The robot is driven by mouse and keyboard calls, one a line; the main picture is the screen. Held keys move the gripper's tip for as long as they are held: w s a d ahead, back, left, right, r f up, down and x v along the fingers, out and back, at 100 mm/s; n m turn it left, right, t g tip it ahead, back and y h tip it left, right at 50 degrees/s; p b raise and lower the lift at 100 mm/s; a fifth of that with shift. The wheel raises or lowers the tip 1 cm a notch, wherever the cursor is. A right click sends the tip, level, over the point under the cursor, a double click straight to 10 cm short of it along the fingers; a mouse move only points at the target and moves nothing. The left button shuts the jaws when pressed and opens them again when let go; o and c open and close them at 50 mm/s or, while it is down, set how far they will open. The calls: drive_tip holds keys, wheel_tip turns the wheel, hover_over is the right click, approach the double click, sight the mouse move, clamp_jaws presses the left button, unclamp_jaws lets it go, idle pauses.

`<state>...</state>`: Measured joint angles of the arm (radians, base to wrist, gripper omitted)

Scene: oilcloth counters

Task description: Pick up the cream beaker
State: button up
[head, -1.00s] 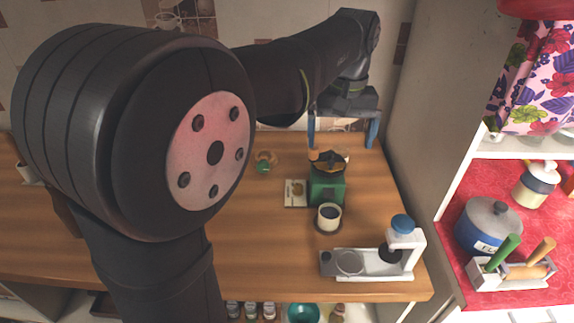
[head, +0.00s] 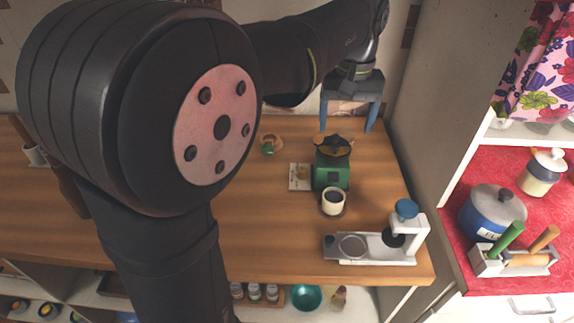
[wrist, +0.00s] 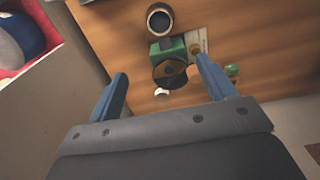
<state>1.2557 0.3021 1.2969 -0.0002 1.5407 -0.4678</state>
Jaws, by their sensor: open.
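In the wrist view the beaker (wrist: 159,20) is near the top edge, beyond the grinder (wrist: 167,52). My gripper (head: 348,126) is open and empty, above the back of the counter, behind the grinder and apart from the beaker. In the wrist view its two blue fingers (wrist: 162,68) stand wide apart, with the grinder showing between and beyond them.
A white device with a blue knob (head: 407,209) stands at the counter's front right. A small card (head: 299,177) and a green-and-brown item (head: 270,145) lie left of the grinder. A wall (head: 432,110) closes the right side. The counter left of the beaker is clear.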

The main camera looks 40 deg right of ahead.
drive_tip(key=s+a+f+m+t+h, duration=0.1)
drive_tip(key=s+a+f+m+h, duration=0.1)
drive_tip(key=a+f+m+h, duration=0.35)
drive_tip(key=y, duration=0.1)
approach(336, 201)
drive_tip(key=shift+x, duration=2.85)
drive_tip(key=shift+c, duration=0.3)
drive_tip(key=c, duration=1.1)
drive_tip(key=shift+r, duration=0.15)
